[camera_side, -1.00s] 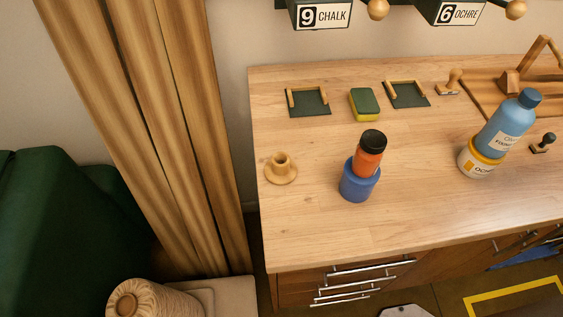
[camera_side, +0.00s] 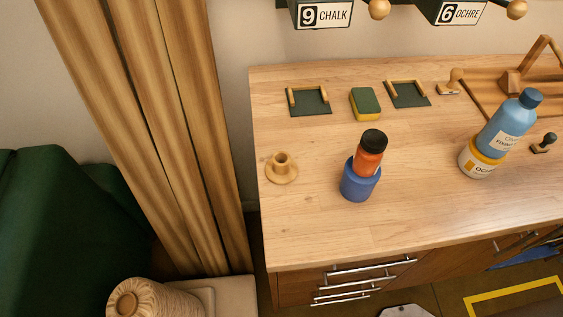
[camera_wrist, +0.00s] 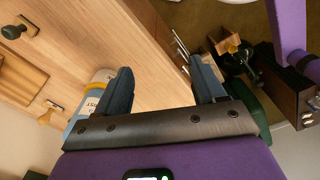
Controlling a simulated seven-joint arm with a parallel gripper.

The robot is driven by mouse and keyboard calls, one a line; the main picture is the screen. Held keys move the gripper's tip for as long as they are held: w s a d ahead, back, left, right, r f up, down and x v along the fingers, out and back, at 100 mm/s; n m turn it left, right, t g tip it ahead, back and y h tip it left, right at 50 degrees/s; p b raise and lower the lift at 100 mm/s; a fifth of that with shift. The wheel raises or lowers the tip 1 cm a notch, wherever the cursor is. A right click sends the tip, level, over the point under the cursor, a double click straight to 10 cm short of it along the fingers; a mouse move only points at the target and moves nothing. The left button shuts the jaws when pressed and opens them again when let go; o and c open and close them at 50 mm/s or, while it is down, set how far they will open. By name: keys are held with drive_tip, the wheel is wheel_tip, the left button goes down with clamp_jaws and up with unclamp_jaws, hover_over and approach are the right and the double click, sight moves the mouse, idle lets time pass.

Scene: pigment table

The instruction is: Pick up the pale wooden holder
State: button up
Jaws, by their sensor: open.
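The pale wooden holder (camera_side: 281,169) stands upright on the left part of the wooden table in the side view. It has a round flanged base and a short hollow neck, and nothing is in it. My gripper does not show in the side view. In the wrist view my gripper (camera_wrist: 162,80) is open, with its two blue-grey fingers wide apart and nothing between them. The holder cannot be made out in the wrist view, so its distance from my gripper cannot be told.
A green-yellow sponge (camera_side: 365,103) lies behind. The table's left edge is close to the holder; the front-left tabletop is clear.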

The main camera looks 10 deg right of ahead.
wheel_tip(320, 180, up, 5)
drive_tip(key=w+a+m+g+y, duration=0.3)
drive_tip(key=w+a+m, duration=0.2)
drive_tip(key=a+m, duration=0.35)
drive_tip(key=w+a+m+g+y, duration=0.3)
drive_tip(key=w+a+m, duration=0.3)
drive_tip(key=a, duration=0.4)
drive_tip(key=w+a+m+t+y, duration=0.3)
drive_tip(key=w+a+m+y, duration=0.45)
drive_tip(key=w+m, duration=0.65)
drive_tip(key=h, duration=0.1)
approach(277, 162)
drive_tip(key=shift+w+a+f, duration=0.1)
drive_tip(key=shift+a+f, duration=0.2)
drive_tip(key=shift+a, duration=0.3)
drive_tip(key=shift+w+a+f, duration=0.15)
drive_tip(key=shift+a+f, duration=0.15)
drive_tip(key=shift+a, duration=0.25)
drive_tip(key=shift+f+x, duration=0.15)
drive_tip(key=shift+x, duration=1.15)
drive_tip(key=shift+f+x, duration=0.15)
drive_tip(key=shift+x, duration=1.15)
